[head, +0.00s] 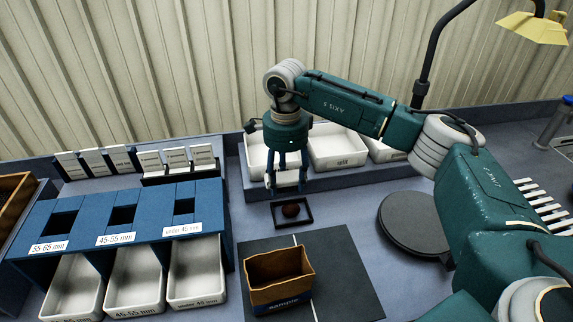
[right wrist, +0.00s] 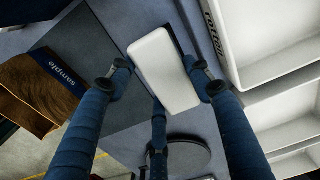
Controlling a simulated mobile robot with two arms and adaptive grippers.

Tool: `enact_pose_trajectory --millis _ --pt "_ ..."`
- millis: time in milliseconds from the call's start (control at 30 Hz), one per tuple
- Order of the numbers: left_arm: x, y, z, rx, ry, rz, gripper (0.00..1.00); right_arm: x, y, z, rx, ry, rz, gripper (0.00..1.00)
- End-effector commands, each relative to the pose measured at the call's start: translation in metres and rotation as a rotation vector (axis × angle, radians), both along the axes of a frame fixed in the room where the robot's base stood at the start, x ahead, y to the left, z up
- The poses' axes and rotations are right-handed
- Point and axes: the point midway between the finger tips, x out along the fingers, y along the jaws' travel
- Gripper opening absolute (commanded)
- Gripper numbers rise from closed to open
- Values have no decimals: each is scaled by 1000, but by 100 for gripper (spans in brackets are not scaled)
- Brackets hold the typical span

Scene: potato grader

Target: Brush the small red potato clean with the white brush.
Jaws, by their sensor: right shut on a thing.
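In the right wrist view the brush (right wrist: 163,72) shows as a white block between the fingers, and the potato cannot be made out. Whether the bristles touch the potato cannot be told. My left gripper is not in view.
A brown paper sample bag (head: 278,277) stands on a dark mat (head: 345,265) in front. A blue sizing rack (head: 130,222) with white bins (head: 135,283) is at left. White trays (head: 338,150) stand behind the gripper. A round dark plate (head: 413,222) lies at right.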

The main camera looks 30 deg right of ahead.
Motion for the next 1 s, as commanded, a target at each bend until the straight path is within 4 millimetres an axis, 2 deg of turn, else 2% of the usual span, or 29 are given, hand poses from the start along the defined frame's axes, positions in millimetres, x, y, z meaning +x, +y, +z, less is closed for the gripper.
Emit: enact_pose_trajectory --millis 100,300,1000 --pt "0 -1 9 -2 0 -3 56 0 2 15 0 -2 -1 29" --pt "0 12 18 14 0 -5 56 -2 4 29 0 -1 -3 29" --pt "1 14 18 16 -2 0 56 -2 4 30 0 0 -3 29"
